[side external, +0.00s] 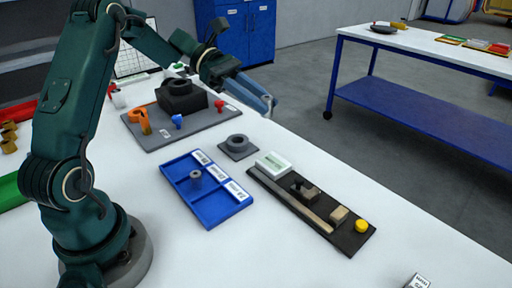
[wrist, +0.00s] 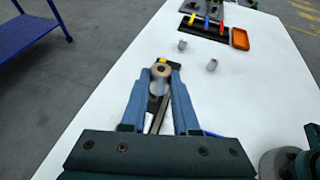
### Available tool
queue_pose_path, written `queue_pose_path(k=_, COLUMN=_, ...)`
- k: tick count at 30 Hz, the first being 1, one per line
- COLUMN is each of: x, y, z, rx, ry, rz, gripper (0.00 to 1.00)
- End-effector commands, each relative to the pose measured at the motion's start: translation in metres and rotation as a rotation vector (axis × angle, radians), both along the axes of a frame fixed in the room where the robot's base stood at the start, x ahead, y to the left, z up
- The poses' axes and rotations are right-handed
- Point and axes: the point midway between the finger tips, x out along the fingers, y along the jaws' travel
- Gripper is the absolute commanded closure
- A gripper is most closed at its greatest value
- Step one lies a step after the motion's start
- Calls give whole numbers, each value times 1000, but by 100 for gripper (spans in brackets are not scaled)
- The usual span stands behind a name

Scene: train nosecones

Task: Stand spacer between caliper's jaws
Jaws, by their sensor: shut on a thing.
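My gripper (wrist: 160,76) has its blue fingers closed on a round tan-grey spacer (wrist: 160,70), gripped near the fingertips. In the side external view my gripper (side external: 268,103) is raised near the table's far edge; the held spacer cannot be made out there. The caliper (side external: 315,203) lies on a dark board with a long beige bar, small block-like jaws and a yellow round end (side external: 361,226). In the wrist view the caliper board (wrist: 152,104) shows between and beyond the fingers, partly hidden by the spacer. Another grey spacer (side external: 195,177) stands in the blue tray.
The blue labelled tray (side external: 211,216) lies left of the caliper. A grey ring on a square plate (side external: 238,146) and a grey board (side external: 156,139) with coloured parts lie farther back. The wrist view shows an orange tray (wrist: 240,39) and two small grey blocks. The table's front right is mostly clear.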

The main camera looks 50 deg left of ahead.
Motion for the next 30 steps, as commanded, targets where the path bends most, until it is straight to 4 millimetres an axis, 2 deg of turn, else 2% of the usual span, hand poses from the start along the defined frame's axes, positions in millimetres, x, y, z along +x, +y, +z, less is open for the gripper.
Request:
queue_pose_path(k=6, x=13, y=-21, z=-28, rx=-2, ry=1, rz=-118, gripper=100)
queue_pose_path(k=11, x=13, y=-37, z=-43, rx=-3, ry=0, rz=-153, gripper=100)
queue_pose_path(k=14, x=15, y=-53, z=-51, rx=-2, ry=1, rz=-161, gripper=100)
queue_pose_path(k=24, x=24, y=-125, z=-95, rx=-1, ry=2, rz=-160, gripper=100)
queue_pose_path(k=30, x=29, y=-147, z=-109, rx=1, ry=-1, rz=-156, gripper=100)
